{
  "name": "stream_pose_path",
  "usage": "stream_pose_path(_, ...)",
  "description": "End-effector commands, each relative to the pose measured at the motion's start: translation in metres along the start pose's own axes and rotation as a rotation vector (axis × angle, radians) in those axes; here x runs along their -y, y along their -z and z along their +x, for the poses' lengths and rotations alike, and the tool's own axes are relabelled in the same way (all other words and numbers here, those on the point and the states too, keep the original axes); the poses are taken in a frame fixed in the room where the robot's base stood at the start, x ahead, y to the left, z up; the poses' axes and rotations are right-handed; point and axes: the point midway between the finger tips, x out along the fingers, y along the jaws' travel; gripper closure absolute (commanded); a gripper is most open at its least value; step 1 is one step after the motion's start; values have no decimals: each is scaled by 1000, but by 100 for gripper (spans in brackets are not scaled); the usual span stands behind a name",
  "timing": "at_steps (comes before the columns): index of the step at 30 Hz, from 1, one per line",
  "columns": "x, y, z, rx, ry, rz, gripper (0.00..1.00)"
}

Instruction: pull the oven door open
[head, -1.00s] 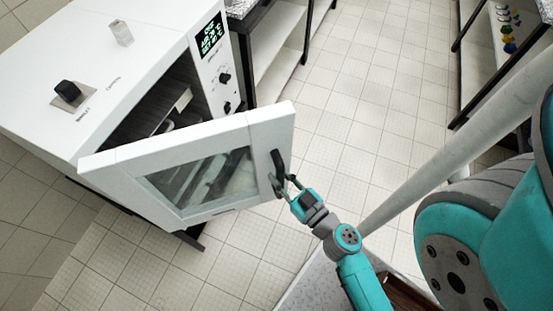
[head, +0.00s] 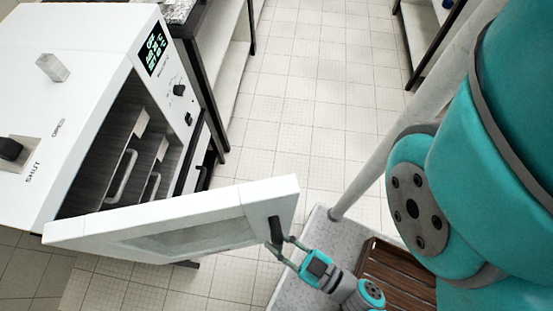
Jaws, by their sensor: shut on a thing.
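The white oven (head: 85,75) stands at the left of the head view, with a lit display and knobs on its front panel. Its door (head: 180,222) with a glass window stands well open, swung out toward the bottom of the picture. The dark handle (head: 276,230) is on the door's outer face near its free edge. My gripper (head: 283,249) is shut on the handle. The fingers partly hide the handle's lower end. Inside the oven, racks with light handles (head: 122,177) show in the opening.
A bench with a dark frame (head: 211,75) stands right behind the oven. Another bench (head: 430,45) is at the upper right. Tiled floor (head: 305,100) lies clear between them. A brown slatted tray (head: 400,280) sits on a speckled surface (head: 325,222) below my arm.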

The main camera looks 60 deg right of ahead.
Motion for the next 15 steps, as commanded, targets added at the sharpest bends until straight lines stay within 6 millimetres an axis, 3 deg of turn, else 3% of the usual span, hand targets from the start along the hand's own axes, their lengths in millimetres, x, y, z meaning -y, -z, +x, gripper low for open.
stream_pose_path(6, 22, -2, -16, 7, 2, 1, 100)
stream_pose_path(15, 37, -1, -26, 2, 2, -1, 100)
